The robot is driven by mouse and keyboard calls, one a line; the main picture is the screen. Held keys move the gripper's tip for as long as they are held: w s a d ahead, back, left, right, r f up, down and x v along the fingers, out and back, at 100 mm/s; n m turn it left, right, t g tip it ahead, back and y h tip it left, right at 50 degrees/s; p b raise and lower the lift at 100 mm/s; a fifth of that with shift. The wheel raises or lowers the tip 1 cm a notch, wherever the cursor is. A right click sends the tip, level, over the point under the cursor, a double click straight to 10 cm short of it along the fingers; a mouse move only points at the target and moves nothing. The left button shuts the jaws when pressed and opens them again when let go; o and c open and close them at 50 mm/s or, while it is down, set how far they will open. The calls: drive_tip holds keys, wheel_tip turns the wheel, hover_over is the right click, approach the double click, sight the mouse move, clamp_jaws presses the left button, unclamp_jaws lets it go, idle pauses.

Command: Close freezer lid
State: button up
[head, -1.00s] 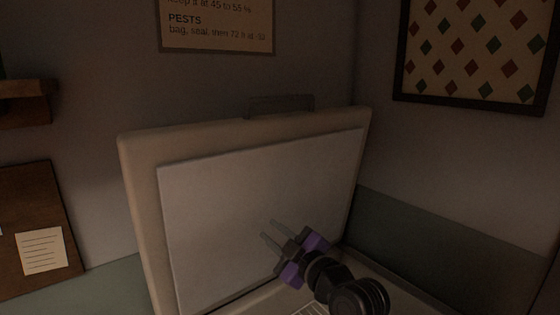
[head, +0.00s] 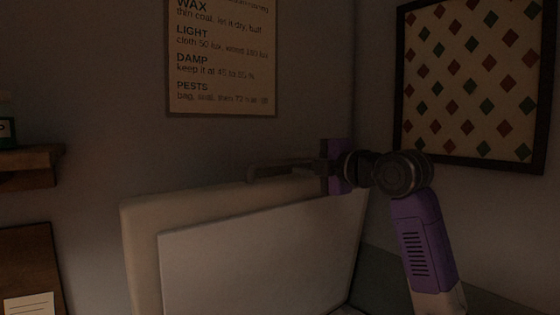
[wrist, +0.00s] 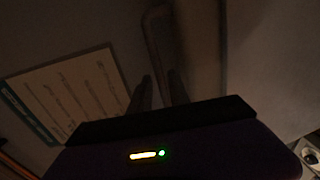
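The freezer lid (head: 140,245) stands open and upright in the head view, with a cream rim and a white inner panel (head: 265,260). Its handle (head: 258,175) is at the top edge; it shows as a dark loop in the wrist view (wrist: 153,32). My gripper (head: 292,163) is at the lid's top edge, its fingers pointing left along the handle. In the wrist view its fingertips (wrist: 160,78) are apart, with the handle just beyond them. I see nothing clearly held between them; contact with the handle is unclear. The freezer's body is mostly out of view.
A printed notice (head: 222,60) hangs on the wall behind the lid, and a framed diamond pattern (head: 470,85) hangs at right. A wooden shelf (head: 28,162) and a board (head: 30,260) are at left. The scene is dim.

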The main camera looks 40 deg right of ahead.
sight(282, 162)
drive_tip(key=shift+w+f+p, duration=0.15)
drive_tip(key=shift+w+p, duration=0.4)
drive_tip(key=shift+w, duration=1.45)
drive_tip(key=shift+w+f+p, duration=0.1)
drive_tip(key=shift+w+p, duration=0.4)
drive_tip(key=shift+w, duration=1.45)
drive_tip(key=shift+c, duration=0.4)
clamp_jaws()
drive_tip(key=shift+f, duration=0.15)
